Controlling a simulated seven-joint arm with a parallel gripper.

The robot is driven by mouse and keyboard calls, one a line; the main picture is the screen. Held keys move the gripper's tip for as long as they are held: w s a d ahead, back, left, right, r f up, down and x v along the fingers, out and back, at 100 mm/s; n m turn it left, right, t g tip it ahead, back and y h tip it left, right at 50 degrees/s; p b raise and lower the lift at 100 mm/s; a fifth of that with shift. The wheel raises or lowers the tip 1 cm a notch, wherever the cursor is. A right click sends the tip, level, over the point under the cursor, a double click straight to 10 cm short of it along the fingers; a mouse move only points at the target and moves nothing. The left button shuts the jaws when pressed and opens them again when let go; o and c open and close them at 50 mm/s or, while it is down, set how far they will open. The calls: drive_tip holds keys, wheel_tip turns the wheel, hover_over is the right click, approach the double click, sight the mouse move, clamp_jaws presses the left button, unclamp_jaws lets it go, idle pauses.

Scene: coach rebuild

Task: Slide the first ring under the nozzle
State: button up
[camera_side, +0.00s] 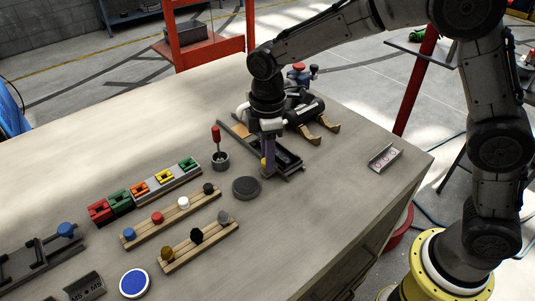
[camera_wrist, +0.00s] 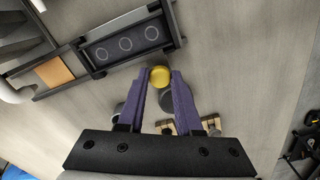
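A dark slide plate (camera_wrist: 97,52) with three pale rings (camera_wrist: 125,44) in a row lies in a black frame (camera_wrist: 171,22) in the wrist view. A yellow round knob (camera_wrist: 160,76) is at the plate's near side. My gripper (camera_wrist: 161,73) has its two purple fingertips on either side of the knob, which fills the gap between them. In the side view my gripper (camera_side: 267,168) is low at the frame's front end, with the yellow knob (camera_side: 263,163) at its tips. An orange pad (camera_wrist: 54,72) lies in the frame's other end. I cannot pick out the nozzle.
A black machine (camera_side: 303,112) stands behind the frame. A dark round puck (camera_side: 246,187) and a cup with a red-handled tool (camera_side: 220,160) are left of the gripper. Racks of coloured pieces (camera_side: 166,182) and pegs (camera_side: 170,222) lie farther left. The table's right side is mostly clear.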

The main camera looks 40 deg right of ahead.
clamp_jaws()
idle(1.0)
